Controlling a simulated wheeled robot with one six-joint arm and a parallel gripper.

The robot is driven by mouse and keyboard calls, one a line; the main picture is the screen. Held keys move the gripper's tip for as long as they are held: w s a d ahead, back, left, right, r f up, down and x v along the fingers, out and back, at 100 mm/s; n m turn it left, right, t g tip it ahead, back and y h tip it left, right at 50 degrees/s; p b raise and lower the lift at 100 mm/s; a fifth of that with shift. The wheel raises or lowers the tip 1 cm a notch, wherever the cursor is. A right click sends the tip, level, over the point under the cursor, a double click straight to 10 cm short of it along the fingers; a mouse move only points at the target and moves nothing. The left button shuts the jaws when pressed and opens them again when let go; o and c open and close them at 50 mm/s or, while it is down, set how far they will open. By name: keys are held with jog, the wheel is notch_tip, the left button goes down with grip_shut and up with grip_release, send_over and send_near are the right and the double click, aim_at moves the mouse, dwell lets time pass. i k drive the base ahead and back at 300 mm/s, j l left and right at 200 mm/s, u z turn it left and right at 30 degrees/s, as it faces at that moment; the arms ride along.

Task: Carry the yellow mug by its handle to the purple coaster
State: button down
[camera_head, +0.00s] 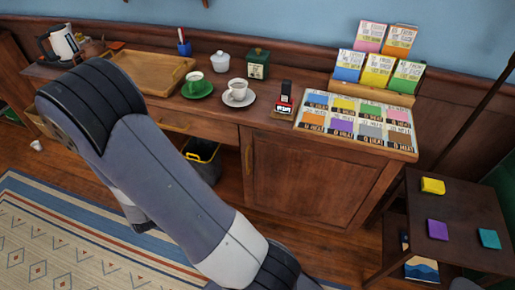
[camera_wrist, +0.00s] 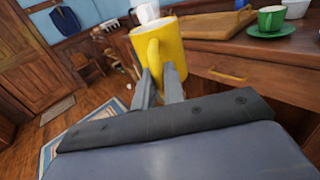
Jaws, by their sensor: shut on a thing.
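The yellow mug (camera_wrist: 178,45) is in the wrist view, roughly upright and clear of the cabinet top. My gripper (camera_wrist: 158,76) is shut on the mug's handle, which faces the wrist camera. The mug and gripper do not show in the head view. The purple coaster (camera_head: 437,230) lies on the small dark table at the lower right of the head view, with nothing on it. It is not seen in the wrist view.
The small dark table (camera_head: 462,255) also bears a yellow coaster (camera_head: 432,185) and a teal coaster (camera_head: 489,239). The wooden cabinet (camera_head: 310,168) holds a tray (camera_head: 119,77), a green cup (camera_head: 195,82), a white cup (camera_head: 238,89) and cards. A bin (camera_head: 203,160) stands below.

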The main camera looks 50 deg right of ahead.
aim_at(432, 227)
jog(key=k+z, duration=0.2)
jog(key=k, duration=0.25)
jog(key=k+l+z, duration=0.2)
jog(key=k, duration=0.2)
jog(key=z, duration=1.2)
